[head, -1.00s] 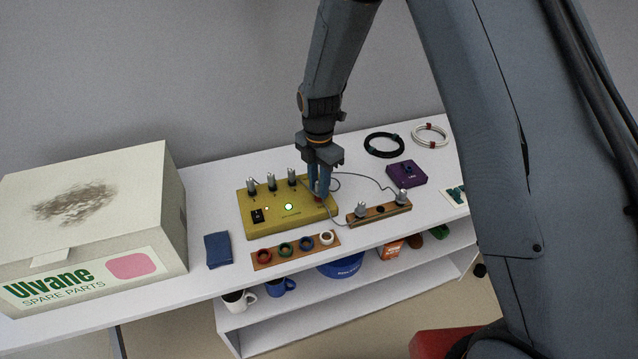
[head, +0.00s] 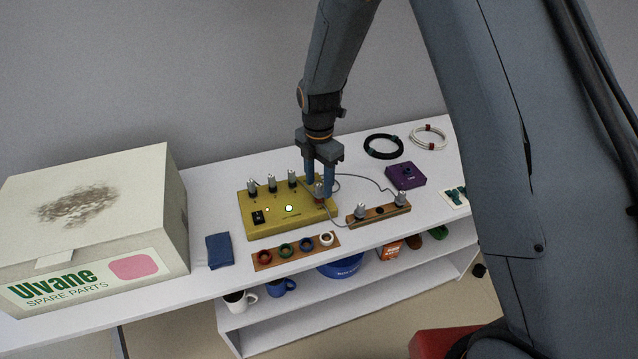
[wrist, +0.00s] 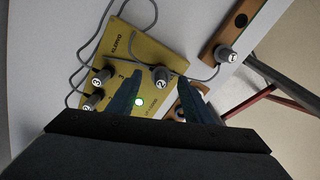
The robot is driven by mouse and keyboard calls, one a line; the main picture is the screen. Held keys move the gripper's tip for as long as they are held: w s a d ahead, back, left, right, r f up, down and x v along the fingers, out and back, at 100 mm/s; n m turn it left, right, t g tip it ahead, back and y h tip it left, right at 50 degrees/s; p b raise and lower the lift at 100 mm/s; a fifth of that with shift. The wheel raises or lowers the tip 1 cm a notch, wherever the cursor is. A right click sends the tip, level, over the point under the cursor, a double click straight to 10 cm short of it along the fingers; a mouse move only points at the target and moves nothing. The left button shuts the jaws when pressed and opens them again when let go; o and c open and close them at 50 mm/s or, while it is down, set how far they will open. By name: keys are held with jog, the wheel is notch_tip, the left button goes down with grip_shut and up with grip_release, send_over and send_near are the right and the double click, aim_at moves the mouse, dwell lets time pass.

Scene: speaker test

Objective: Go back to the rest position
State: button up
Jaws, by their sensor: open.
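My gripper (head: 320,186) is over the right end of the yellow box (head: 262,227) on the white table. Its two blue fingers are open and apart, one on each side of a grey plug (head: 319,190) that stands on the box. In the wrist view, my gripper (wrist: 160,98) shows a clear gap between its fingers, with the grey-capped plug (wrist: 160,78) beyond it. No object is held. Several other grey plugs stand along the box's back edge. A green light (head: 289,208) is lit on the box.
A wooden strip with two plugs (head: 379,212) lies right of the box, with thin cables around. A strip of coloured rings (head: 297,250) lies in front. A purple box (head: 405,175) and black cable coil (head: 383,146) sit behind. A large carton (head: 90,225) stands left.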

jog(key=shift+r+p, duration=1.6)
jog(key=shift+r, duration=1.25)
jog(key=shift+s+d+r+m, duration=0.2)
jog(key=shift+d+m, duration=0.1)
jog(key=shift+d, duration=0.05)
jog(key=s+d+r+m+b, duration=0.1)
jog(key=s+d+r+m, duration=0.2)
jog(key=s+d+m, duration=0.5)
jog(key=s+d+r+m+t+b, duration=0.1)
jog(key=s+d+r+m, duration=0.3)
jog(key=s+d+m, duration=0.4)
jog(key=shift+s+d+r+m+b, duration=0.45)
jog(key=shift+s+m, duration=1.6)
jog(key=shift+m, duration=2.65)
jog(key=shift+a+f, duration=0.15)
jog(key=shift+a, duration=0.05)
